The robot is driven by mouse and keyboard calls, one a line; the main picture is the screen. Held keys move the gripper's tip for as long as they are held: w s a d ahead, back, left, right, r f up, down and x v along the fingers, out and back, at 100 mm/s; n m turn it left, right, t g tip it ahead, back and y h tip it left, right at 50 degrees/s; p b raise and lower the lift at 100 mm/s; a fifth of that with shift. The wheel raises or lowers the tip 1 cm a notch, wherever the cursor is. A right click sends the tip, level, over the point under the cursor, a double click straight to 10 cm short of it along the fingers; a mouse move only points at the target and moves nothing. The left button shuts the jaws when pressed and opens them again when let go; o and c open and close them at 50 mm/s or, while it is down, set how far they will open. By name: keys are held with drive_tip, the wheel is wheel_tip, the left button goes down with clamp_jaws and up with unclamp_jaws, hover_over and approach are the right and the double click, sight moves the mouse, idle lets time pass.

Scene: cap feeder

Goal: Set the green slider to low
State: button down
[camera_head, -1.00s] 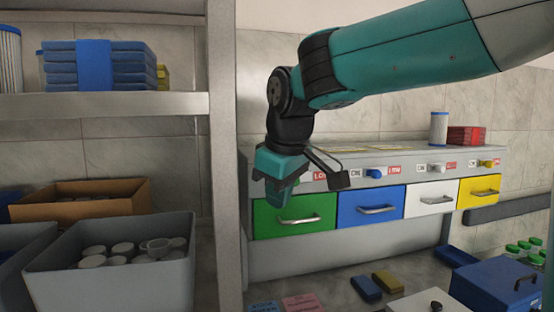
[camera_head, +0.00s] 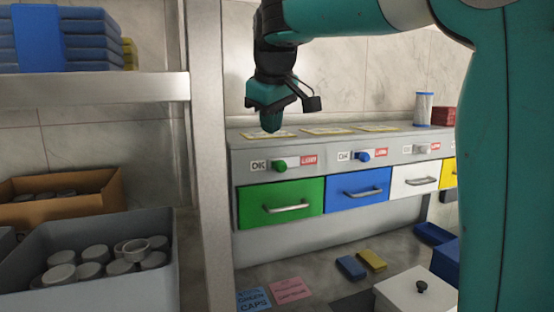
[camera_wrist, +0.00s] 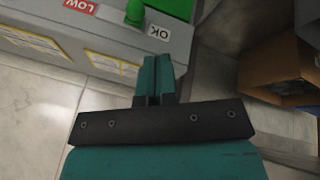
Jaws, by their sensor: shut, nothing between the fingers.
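In the wrist view the green knob (camera_wrist: 133,14) shows at the top, beside the OK label (camera_wrist: 158,32), with the LOW label (camera_wrist: 82,6) farther off. My gripper (camera_head: 271,129) is shut and empty, above the panel's top edge and apart from the knob. Its closed fingers (camera_wrist: 157,68) point towards the panel in the wrist view.
Blue (camera_head: 363,156) and white (camera_head: 421,149) sliders sit farther right. A shelf post (camera_head: 206,150) stands close left of the feeder. A grey bin of caps (camera_head: 95,280) is at lower left. A white lidded box (camera_head: 410,293) stands at lower right.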

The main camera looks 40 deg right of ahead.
approach(277, 167)
wheel_tip(277, 167, down, 3)
drive_tip(key=w+a, duration=0.1)
drive_tip(key=a, duration=0.1)
drive_tip(key=shift+w+d+f+p, duration=0.4)
drive_tip(key=shift+d+f+p, duration=0.2)
drive_tip(key=shift+d+f, duration=0.2)
drive_tip(key=shift+w+d+f+p, duration=0.35)
drive_tip(key=shift+d+f+p, duration=0.2)
drive_tip(key=shift+d+f, duration=0.25)
